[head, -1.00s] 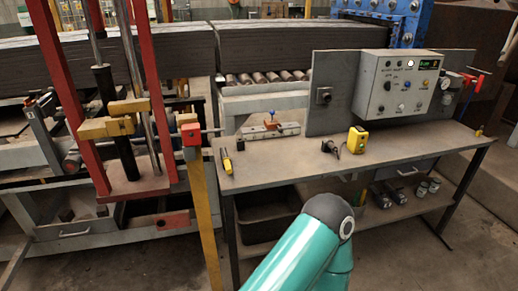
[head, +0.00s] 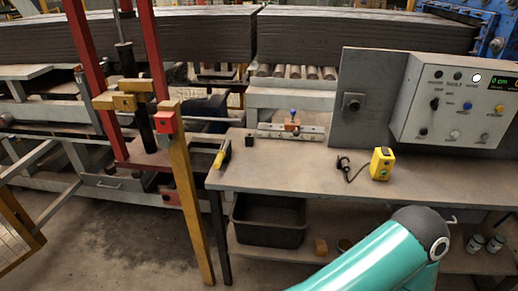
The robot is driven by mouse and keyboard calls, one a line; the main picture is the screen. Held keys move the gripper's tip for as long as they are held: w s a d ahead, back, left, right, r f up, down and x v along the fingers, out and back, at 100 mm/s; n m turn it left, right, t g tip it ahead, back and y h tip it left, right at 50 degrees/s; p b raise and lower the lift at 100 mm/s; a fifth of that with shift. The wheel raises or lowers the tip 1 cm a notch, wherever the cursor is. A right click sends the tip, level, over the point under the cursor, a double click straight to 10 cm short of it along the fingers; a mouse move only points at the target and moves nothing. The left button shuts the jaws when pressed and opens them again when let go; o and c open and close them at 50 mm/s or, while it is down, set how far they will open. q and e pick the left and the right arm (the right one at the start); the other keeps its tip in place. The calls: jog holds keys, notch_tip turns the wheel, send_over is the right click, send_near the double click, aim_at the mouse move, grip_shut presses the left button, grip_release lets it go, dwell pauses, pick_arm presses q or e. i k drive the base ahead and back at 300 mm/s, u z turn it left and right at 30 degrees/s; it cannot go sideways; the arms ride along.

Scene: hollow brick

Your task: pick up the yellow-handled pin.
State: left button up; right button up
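A yellow-handled tool, which looks like the pin (head: 221,156), lies at the left end of the grey workbench (head: 290,176), close to its edge. Its yellow handle shows with a dark part beside it; finer detail is too small to tell. Neither of my grippers is in view. Only a teal link of one of my arms shows at the lower right, in front of the bench and well apart from the pin.
A small black block (head: 249,140) stands right of the pin. A blue-knobbed fixture (head: 292,127), a black corded device (head: 343,162) and a yellow box (head: 381,164) are on the bench. A yellow post (head: 187,195) stands left of it. The bench's front middle is clear.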

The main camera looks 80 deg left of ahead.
aim_at(221, 154)
jog(key=z, duration=0.45)
jog(key=i, duration=0.25)
jog(key=u, duration=1.95)
jog(key=i, duration=0.15)
jog(key=u, duration=2.05)
jog(key=k, duration=0.3)
jog(key=u, duration=0.35)
jog(key=i, duration=1.7)
jog(key=z, duration=0.35)
